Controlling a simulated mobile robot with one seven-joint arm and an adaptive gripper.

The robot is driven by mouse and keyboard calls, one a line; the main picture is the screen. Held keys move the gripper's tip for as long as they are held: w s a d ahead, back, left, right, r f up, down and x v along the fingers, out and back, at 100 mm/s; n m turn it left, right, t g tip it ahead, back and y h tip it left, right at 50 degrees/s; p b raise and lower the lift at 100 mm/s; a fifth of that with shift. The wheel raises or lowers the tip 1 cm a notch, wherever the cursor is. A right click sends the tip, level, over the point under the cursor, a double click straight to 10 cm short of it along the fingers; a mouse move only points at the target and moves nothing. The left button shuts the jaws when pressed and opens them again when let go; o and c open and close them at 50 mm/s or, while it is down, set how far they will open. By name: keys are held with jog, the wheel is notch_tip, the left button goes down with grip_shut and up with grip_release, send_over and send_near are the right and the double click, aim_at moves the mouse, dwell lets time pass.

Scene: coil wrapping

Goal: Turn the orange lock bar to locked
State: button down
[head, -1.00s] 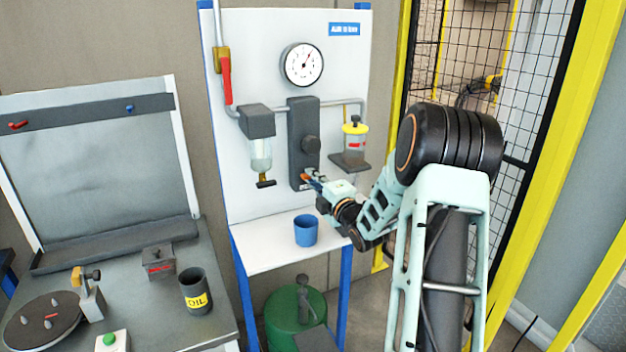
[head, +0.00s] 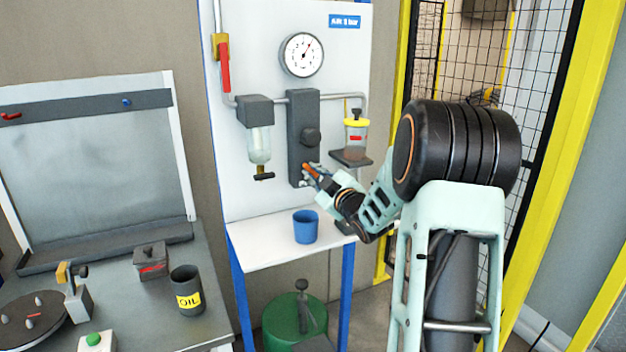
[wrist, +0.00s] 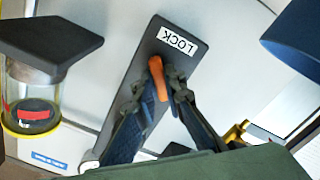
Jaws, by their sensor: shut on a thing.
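The orange lock bar (head: 308,168) is low on the front of the dark grey block (head: 302,107) on the white panel. In the head view it slants down to the right into my gripper (head: 315,173). In the wrist view the bar (wrist: 157,76) lies between the two fingers of my gripper (wrist: 164,84), which are shut on it. A white LOCK label (wrist: 176,41) shows upside down on the block, just beyond the bar's tip. The fingers hide part of the bar, and its pivot cannot be made out.
A clear filter bowl (head: 259,146) hangs left of the block. A yellow-topped jar (head: 355,135) stands on a small shelf to the right. A blue cup (head: 305,227) stands on the white shelf below. A yellow-framed mesh fence (head: 455,60) is at the right.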

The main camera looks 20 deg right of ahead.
jog(key=m, duration=0.4)
jog(key=shift+m, duration=2.2)
jog(key=c, duration=2)
grip_release()
jog(key=shift+s, duration=0.1)
jog(key=s, duration=1.1)
jog(key=shift+s+d, duration=0.2)
jog(key=shift+s, duration=0.2)
